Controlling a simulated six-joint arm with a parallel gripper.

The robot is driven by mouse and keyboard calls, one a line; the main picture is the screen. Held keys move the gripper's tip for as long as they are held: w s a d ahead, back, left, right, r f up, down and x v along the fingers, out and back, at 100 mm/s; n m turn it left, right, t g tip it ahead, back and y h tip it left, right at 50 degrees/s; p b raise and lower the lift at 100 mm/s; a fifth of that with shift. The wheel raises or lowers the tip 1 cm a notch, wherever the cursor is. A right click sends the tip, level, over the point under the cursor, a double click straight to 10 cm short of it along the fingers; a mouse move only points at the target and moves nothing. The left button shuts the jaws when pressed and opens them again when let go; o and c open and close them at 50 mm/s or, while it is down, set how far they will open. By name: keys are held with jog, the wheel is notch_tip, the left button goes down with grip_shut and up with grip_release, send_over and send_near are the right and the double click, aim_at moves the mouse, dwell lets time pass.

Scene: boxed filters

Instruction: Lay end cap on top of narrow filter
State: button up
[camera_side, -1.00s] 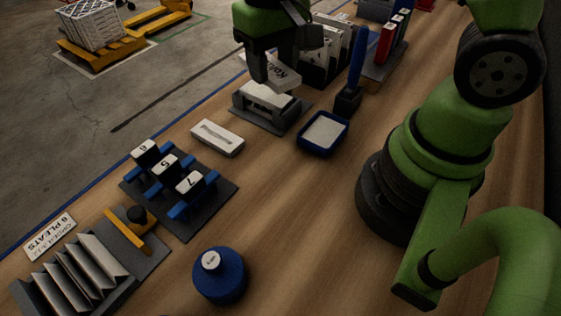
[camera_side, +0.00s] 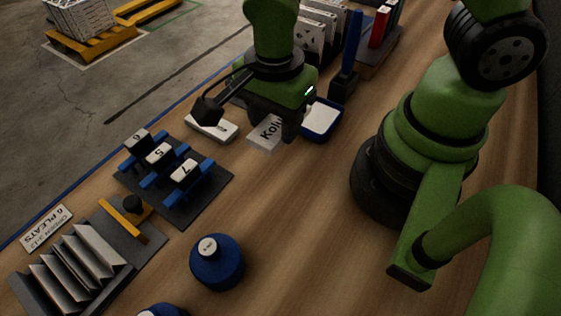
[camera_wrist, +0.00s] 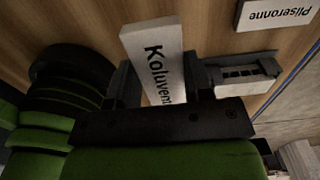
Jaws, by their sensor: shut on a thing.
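My gripper (camera_wrist: 165,80) is shut on a white box lettered "Koluvent" (camera_wrist: 150,50). In the side view the white box (camera_side: 265,133) hangs below my gripper (camera_side: 275,122), left of a blue tray. A flat white box (camera_side: 210,127) lies on the bench to its left; a white box lettered "Pliseronne" (camera_wrist: 278,12) at the top right of the wrist view looks like the same one. A grey slotted piece (camera_wrist: 243,76) shows right of the jaws. I cannot tell which piece is the end cap or the narrow filter.
A blue tray (camera_side: 335,134) with a pale inside stands right of my gripper. A rack with blocks marked 5, 6 and 7 (camera_side: 205,200), a pleated holder (camera_side: 28,297) and a blue round jar (camera_side: 218,268) stand nearer. Bare bench lies right of the jar.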

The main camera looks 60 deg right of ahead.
aim_at(277, 170)
jog(key=shift+f, duration=4.8)
jog(key=shift+f, duration=0.1)
jog(key=shift+f, duration=0.15)
jog(key=o, duration=0.9)
notch_tip(277, 170, up, 10)
jog(key=shift+r, duration=0.1)
